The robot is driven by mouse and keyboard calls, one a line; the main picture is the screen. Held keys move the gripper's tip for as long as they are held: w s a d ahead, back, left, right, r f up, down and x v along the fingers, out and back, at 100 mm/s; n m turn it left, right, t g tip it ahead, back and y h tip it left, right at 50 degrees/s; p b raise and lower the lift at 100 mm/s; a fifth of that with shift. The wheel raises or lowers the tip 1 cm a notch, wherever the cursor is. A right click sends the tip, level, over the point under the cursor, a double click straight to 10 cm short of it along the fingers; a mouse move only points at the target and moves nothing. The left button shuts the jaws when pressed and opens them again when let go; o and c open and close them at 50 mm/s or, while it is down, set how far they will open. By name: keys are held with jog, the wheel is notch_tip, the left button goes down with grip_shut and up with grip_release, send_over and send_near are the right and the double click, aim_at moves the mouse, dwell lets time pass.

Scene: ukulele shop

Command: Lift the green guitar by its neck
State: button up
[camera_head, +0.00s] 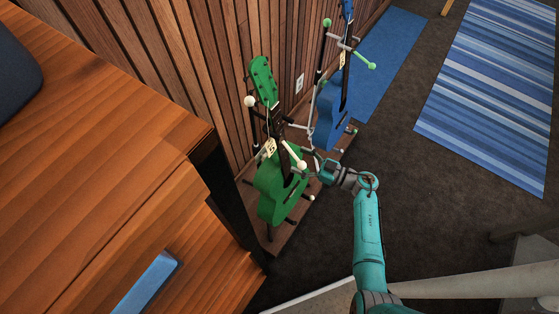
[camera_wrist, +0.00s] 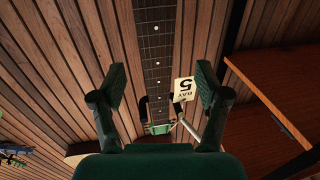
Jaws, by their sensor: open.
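The green guitar (camera_head: 278,185) stands upright on a rack against the wood wall in the head view, its dark neck leading up to a green headstock (camera_head: 263,80). A white price tag (camera_head: 269,148) hangs at the neck. My gripper (camera_head: 312,171) is just right of the guitar body in the head view. In the wrist view my gripper (camera_wrist: 160,85) is open, with one finger on each side of the dark, dotted neck (camera_wrist: 155,50). The neck appears ahead between the fingers; contact is not visible. The tag (camera_wrist: 184,89) hangs close to the right finger.
A blue guitar (camera_head: 332,112) stands behind on the same rack (camera_head: 290,228), whose arms (camera_head: 300,130) jut out nearby. A wooden counter (camera_head: 100,150) is at the left. The carpet (camera_head: 420,190) right of my arm is mostly clear.

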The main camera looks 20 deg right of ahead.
aim_at(285, 153)
jog(key=shift+x, duration=3.55)
jog(key=shift+w+d+f, duration=0.1)
jog(key=shift+w+d, duration=0.05)
grip_shut()
